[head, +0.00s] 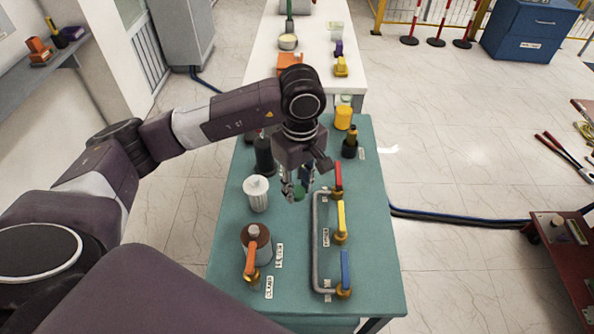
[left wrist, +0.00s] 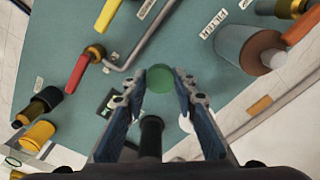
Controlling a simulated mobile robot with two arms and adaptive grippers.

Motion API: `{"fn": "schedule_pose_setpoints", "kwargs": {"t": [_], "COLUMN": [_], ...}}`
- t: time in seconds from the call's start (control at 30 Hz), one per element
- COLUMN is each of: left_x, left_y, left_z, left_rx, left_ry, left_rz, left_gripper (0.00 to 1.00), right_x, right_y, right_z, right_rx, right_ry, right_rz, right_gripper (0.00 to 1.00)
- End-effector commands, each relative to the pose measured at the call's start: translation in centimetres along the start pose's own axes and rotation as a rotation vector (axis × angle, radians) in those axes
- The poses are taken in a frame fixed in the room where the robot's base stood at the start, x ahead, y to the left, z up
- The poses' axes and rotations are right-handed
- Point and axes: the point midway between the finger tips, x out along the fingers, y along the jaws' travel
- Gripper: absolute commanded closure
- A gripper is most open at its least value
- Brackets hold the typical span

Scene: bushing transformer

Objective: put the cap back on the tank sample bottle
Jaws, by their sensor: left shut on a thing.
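My left gripper (head: 297,188) is shut on a small round green cap (head: 299,193) above the teal table. In the left wrist view the green cap (left wrist: 160,79) sits between the fingertips of my left gripper (left wrist: 160,88). A dark bottle (head: 264,154) stands upright left of the gripper; a dark neck (left wrist: 151,130) shows between the fingers in the left wrist view. A white cylindrical container (head: 257,194) stands nearer, also left of the gripper. I cannot tell which container is the tank sample bottle. My right gripper is not in view.
A grey pipe (head: 317,245) with red, yellow and blue valve handles runs along the right. A brown vessel (head: 262,240) with an orange handle stands at front left. A yellow container (head: 343,117) and another dark bottle (head: 350,146) stand at back right. The front middle is clear.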

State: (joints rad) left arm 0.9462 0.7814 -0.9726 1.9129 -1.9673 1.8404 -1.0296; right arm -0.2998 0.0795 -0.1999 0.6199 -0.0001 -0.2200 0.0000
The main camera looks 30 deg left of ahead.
Motion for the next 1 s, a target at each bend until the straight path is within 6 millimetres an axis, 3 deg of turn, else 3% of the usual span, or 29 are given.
{"fn": "schedule_pose_setpoints", "kwargs": {"t": [0.3, 0.53, 0.73, 1.0], "left_x": [3.0, 4.6, 5.2, 5.3], "left_y": [-1.7, -2.9, -3.3, -3.4], "left_z": [2.4, 3.9, 4.5, 4.6], "left_rx": [0.606, 0.977, 1.140, 1.169], "left_ry": [-0.011, -0.021, -0.023, -0.024], "left_rz": [0.004, 0.013, 0.019, 0.020], "left_gripper": [0.83, 0.83, 0.83, 0.83], "right_x": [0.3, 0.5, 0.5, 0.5], "right_y": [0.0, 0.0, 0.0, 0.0], "right_z": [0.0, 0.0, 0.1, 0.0], "right_rx": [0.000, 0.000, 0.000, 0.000], "right_ry": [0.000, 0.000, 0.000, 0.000], "right_rz": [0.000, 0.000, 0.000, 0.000], "right_gripper": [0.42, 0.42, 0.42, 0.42]}}
